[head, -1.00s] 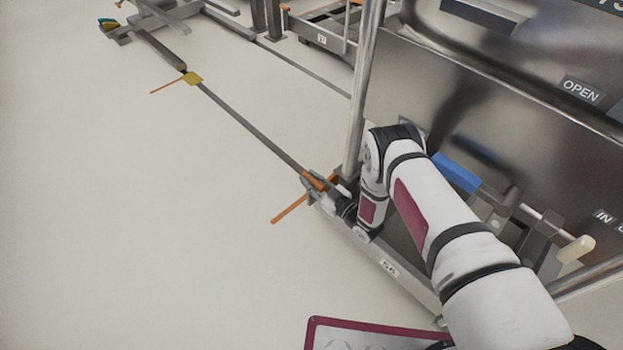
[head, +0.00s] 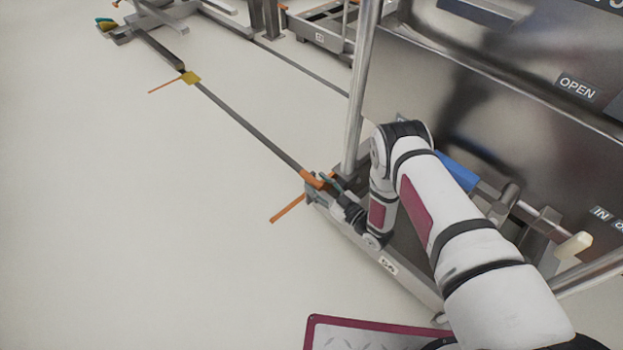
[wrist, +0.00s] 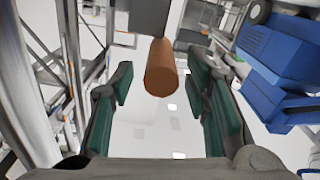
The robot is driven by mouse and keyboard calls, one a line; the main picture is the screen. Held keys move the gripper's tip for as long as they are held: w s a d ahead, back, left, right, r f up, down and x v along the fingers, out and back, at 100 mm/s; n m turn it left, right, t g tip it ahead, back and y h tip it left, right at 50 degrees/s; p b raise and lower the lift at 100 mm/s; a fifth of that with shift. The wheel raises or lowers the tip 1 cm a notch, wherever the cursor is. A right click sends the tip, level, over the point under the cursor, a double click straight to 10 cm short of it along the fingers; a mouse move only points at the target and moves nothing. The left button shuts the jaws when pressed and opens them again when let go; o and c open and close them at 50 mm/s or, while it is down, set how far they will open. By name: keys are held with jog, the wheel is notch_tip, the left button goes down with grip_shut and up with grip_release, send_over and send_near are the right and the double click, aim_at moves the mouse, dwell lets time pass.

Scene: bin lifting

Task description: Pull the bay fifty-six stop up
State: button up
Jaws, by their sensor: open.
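The bay marked 56 has its number plate (head: 388,267) on the low steel floor rail. The stop appears to be the orange piece (head: 311,180) at the rail's far end, by the foot of the upright post. My gripper (head: 322,187) is close beside it, with its fingers open. In the wrist view, the orange round end (wrist: 161,70) shows in the gap between my two green-padded fingers (wrist: 158,90), which stand apart on either side of it. I cannot tell how deep it sits between them. The far side of the piece is hidden.
A steel bin lifter (head: 500,110) with OPEN and IN labels stands at the right. A thin orange rod (head: 288,208) sticks out over the floor by the gripper. A dark floor strip (head: 240,125) runs to a yellow block (head: 190,78). The pale floor at left is clear.

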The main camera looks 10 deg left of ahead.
jog(key=v, duration=0.7)
jog(key=shift+s+d, duration=0.25)
jog(key=shift+d, duration=0.1)
jog(key=shift+a, duration=0.1)
dwell(0.3)
